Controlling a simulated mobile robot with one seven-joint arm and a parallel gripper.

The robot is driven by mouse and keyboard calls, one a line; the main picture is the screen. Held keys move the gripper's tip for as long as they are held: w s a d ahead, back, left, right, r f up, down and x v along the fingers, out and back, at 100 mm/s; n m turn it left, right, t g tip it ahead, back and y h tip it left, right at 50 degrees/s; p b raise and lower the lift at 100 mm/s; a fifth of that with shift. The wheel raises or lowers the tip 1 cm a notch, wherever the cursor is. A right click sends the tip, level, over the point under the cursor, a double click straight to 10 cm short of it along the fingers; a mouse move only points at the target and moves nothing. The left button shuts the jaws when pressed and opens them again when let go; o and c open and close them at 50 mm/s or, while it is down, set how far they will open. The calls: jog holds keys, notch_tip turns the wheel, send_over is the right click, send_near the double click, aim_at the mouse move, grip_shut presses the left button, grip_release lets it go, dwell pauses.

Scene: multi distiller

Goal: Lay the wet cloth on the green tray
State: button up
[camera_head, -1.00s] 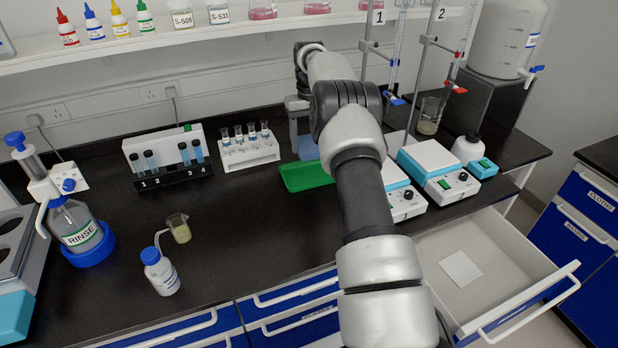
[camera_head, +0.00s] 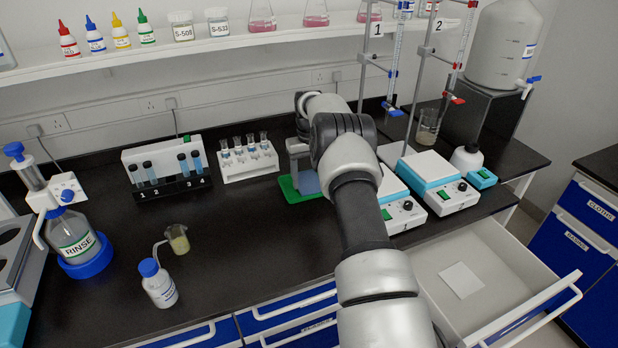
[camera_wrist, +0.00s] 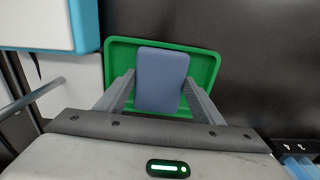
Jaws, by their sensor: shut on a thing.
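The wet cloth is a blue-grey folded rectangle (camera_wrist: 161,80), held between the two fingers of my gripper (camera_wrist: 161,92) in the wrist view. The green tray (camera_wrist: 204,68) lies flat beneath the cloth, its raised rim showing around the far end and both sides. In the head view my gripper (camera_head: 303,168) is beside the stirrers, partly behind my arm, with the cloth (camera_head: 307,183) under it over the green tray (camera_head: 288,186). I cannot tell whether the cloth touches the tray floor.
White and blue stirrers (camera_head: 436,180) stand close right of the tray. A white vial rack (camera_head: 248,163) stands left of it. An open drawer (camera_head: 492,258) with a white square (camera_head: 461,280) juts out at the front right. The left-centre bench is mostly clear.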

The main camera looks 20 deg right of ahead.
jog(key=shift+f, duration=0.2)
jog(key=o, duration=1.1)
jog(key=shift+r, duration=0.1)
